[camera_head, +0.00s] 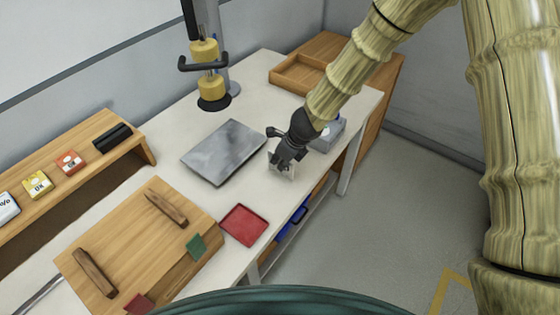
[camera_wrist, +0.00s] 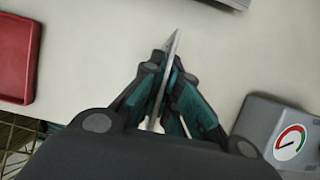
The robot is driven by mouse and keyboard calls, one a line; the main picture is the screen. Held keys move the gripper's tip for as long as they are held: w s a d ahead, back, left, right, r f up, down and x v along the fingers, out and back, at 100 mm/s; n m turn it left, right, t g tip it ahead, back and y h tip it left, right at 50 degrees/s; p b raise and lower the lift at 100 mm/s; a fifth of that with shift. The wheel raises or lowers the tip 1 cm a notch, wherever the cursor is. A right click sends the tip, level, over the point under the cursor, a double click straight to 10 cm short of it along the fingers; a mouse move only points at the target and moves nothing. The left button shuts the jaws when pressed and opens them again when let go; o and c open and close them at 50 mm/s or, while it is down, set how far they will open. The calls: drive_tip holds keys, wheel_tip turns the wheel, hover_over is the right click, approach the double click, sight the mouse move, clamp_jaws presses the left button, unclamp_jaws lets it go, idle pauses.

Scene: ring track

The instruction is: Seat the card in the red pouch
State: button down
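My gripper (camera_head: 285,160) is above the white table near its front edge. In the wrist view its fingers (camera_wrist: 168,75) close on a thin pale card (camera_wrist: 174,45), seen almost edge-on. In the head view the card (camera_head: 281,172) shows below the fingers. The lower part between the fingers is partly hidden. A flat red item with a raised rim (camera_head: 243,225), which looks like the red pouch, lies on the table to the lower left of my gripper, apart from the card. It also shows at the left of the wrist view (camera_wrist: 14,55).
A grey slab (camera_head: 224,152) lies left of my gripper. A grey box with a dial (camera_wrist: 277,130) stands close on the right. A wooden board (camera_head: 135,245) with two handles, a shelf (camera_head: 75,178), a black-and-yellow press (camera_head: 207,80) and a wooden tray (camera_head: 297,73) surround the work area.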

drive_tip(key=shift+f, duration=0.1)
drive_tip(key=c, duration=2.1)
unclamp_jaws()
drive_tip(key=o, duration=0.5)
drive_tip(key=shift+c, duration=0.2)
drive_tip(key=shift+p+v, duration=0.65)
drive_tip(key=shift+v, duration=5.45)
drive_tip(key=shift+a, duration=0.1)
